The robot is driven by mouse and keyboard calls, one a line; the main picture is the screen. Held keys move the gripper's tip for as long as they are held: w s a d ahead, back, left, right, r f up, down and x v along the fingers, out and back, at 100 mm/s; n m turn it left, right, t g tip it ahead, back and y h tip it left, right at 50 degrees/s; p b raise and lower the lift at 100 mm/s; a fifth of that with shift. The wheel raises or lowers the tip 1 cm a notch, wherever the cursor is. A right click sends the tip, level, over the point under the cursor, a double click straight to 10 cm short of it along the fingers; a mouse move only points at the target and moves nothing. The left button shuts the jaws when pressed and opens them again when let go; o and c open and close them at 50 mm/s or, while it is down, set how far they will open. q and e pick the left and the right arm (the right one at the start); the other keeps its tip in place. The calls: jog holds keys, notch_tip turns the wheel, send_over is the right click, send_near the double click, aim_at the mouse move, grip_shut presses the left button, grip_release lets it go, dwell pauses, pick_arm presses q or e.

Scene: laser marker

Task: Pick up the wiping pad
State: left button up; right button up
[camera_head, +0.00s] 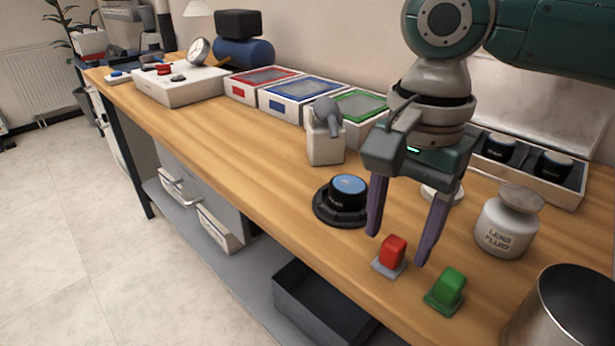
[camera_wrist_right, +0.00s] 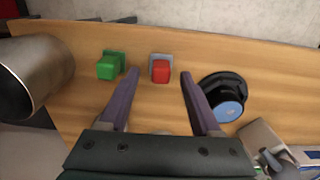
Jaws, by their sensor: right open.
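No item is labelled as the wiping pad, so I cannot tell for certain which it is. A small red block on a flat grey base (camera_head: 393,251) stands on the wooden bench. It also shows in the right wrist view (camera_wrist_right: 161,71), between and just beyond the fingertips. A similar green block on a green base (camera_head: 446,290) stands to its right. My right gripper (camera_head: 397,249) is open and empty, its purple fingers pointing down over the bench by the red block. A pale round disc (camera_head: 446,194) lies behind the fingers, partly hidden. My left gripper is not in view.
A black round holder with a blue-topped knob (camera_head: 347,192) stands left of the fingers. A lens fluid bottle (camera_head: 507,222) and a metal cylinder (camera_head: 567,312) stand right. A white dispenser (camera_head: 325,148) and coloured trays (camera_head: 300,103) are farther back. The bench's front edge is close.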

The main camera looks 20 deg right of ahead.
notch_tip(320, 180, down, 2)
jog(key=shift+f, duration=0.25)
grip_shut()
dwell(0.4)
